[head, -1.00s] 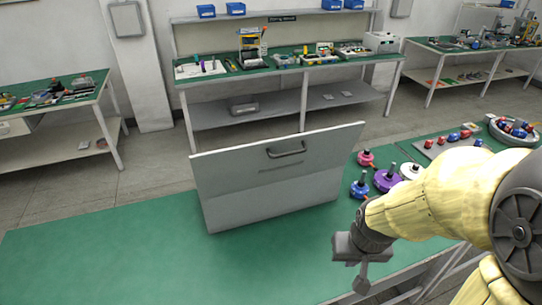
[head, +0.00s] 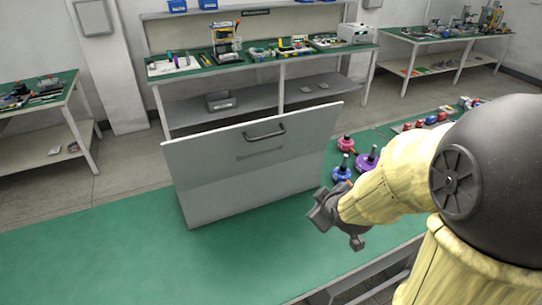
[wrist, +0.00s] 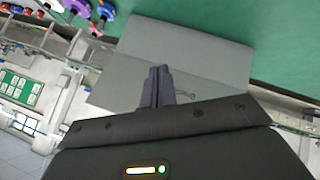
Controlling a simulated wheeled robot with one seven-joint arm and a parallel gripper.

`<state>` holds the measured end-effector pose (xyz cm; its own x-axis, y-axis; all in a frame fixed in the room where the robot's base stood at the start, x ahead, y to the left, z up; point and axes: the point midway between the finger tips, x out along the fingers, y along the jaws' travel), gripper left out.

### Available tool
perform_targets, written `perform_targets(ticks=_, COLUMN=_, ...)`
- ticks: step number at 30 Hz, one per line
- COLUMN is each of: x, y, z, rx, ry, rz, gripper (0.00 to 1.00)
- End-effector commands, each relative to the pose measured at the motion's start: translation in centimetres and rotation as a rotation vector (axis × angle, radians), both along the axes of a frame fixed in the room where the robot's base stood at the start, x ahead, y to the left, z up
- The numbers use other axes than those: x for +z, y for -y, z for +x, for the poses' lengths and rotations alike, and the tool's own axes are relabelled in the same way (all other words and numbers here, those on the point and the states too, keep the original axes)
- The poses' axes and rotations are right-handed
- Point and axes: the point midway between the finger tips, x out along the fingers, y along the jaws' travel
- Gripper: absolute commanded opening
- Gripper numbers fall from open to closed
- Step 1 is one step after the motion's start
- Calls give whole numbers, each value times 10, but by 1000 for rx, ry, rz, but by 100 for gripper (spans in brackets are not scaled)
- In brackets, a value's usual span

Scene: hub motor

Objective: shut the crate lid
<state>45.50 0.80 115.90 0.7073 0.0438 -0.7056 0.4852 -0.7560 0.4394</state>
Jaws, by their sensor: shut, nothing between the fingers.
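The grey crate (head: 250,204) stands on the green bench. Its lid (head: 215,158) is raised, a broad upright panel with a dark handle (head: 265,132) on the side facing me. The inside of the crate is hidden. My gripper (head: 322,212) is at the right of the crate, on the near side and low over the bench, apart from the lid. In the wrist view its dark fingers (wrist: 158,84) are together and empty, in front of the grey panel (wrist: 215,62).
Blue (head: 342,173), purple (head: 367,160) and red (head: 346,143) motor parts stand on the bench right of the crate, close behind my arm. The green bench (head: 90,255) left of the crate is clear. Other workbenches stand farther back.

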Motion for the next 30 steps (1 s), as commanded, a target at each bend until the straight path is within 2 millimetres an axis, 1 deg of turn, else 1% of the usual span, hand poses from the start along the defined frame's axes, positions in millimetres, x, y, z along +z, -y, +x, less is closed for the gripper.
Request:
perform_targets(ticks=1, x=-10, y=-4, z=11, rx=75, ry=76, rz=-51, gripper=0)
perform_targets(ticks=3, x=-8, y=-12, z=27, rx=185, ry=195, rz=-133, gripper=0)
perform_targets(ticks=6, x=-2, y=-24, z=44, rx=327, ry=371, rz=-258, gripper=0)
perform_targets(ticks=10, x=9, y=-43, z=57, rx=480, ry=606, rz=-425, gripper=0)
perform_targets(ticks=12, x=16, y=-52, z=60, rx=540, ry=727, rz=-511, gripper=0)
perform_targets(ticks=15, x=25, y=-62, z=60, rx=592, ry=860, rz=-608, gripper=0)
perform_targets(ticks=18, x=34, y=-67, z=59, rx=614, ry=938, rz=-665, gripper=0)
perform_targets(ticks=20, x=36, y=-68, z=59, rx=619, ry=957, rz=-679, gripper=0)
perform_targets(ticks=30, x=39, y=-69, z=60, rx=619, ry=960, rz=-682, gripper=0)
